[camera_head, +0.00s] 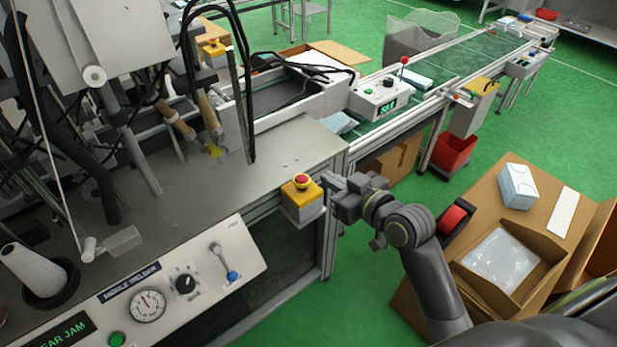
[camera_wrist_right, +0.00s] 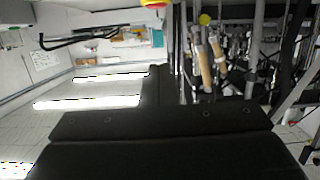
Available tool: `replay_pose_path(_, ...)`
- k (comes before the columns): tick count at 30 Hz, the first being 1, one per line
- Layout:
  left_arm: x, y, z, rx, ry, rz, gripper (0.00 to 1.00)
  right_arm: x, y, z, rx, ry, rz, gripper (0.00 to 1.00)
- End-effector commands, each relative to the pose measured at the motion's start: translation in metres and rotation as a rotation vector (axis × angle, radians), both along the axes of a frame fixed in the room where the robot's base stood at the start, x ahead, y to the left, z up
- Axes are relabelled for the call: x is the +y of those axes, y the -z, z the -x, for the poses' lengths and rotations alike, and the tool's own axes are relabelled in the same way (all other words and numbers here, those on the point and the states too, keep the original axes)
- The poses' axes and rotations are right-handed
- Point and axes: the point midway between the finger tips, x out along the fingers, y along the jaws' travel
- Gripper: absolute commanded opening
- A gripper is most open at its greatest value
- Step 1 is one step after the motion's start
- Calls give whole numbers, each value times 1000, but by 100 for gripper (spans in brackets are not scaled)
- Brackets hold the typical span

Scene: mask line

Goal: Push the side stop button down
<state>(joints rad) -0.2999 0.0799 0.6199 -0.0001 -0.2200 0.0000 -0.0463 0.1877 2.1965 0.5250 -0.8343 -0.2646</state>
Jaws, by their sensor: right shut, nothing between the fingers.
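The side stop button (camera_head: 301,180) is a red mushroom head on a yellow box (camera_head: 302,199), mounted at the right front corner of the grey machine table. My right gripper (camera_head: 330,182) is shut and empty, just right of the button at about its height in the head view. I cannot tell whether it touches the box. In the right wrist view a red and yellow piece, likely the button (camera_wrist_right: 153,2), is cut off at the top edge, and the dark gripper body fills the lower middle. My left gripper is not in view.
The welder panel (camera_head: 160,290) with dial, knob and lever lies left of the button. A control box (camera_head: 380,97) stands by the green conveyor (camera_head: 440,65). A cardboard box (camera_head: 535,225) with packs stands right of my arm.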

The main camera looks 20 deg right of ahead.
Motion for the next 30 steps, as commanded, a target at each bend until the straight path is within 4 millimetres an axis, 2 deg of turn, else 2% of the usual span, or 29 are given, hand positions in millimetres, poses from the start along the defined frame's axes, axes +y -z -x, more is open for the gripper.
replay_pose_path(6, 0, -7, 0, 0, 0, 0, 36, 14, 8, -37, 1, 0, -3, 0)
replay_pose_path(14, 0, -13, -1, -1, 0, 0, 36, 28, 18, -75, 1, -1, -1, 0)
replay_pose_path(18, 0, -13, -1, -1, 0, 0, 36, 28, 42, -76, 7, 1, -1, 0)
replay_pose_path(21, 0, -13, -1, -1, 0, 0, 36, 28, 52, -76, 3, 0, 0, 0)
replay_pose_path(30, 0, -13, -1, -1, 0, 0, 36, 27, 60, -76, 1, 1, 1, 0)
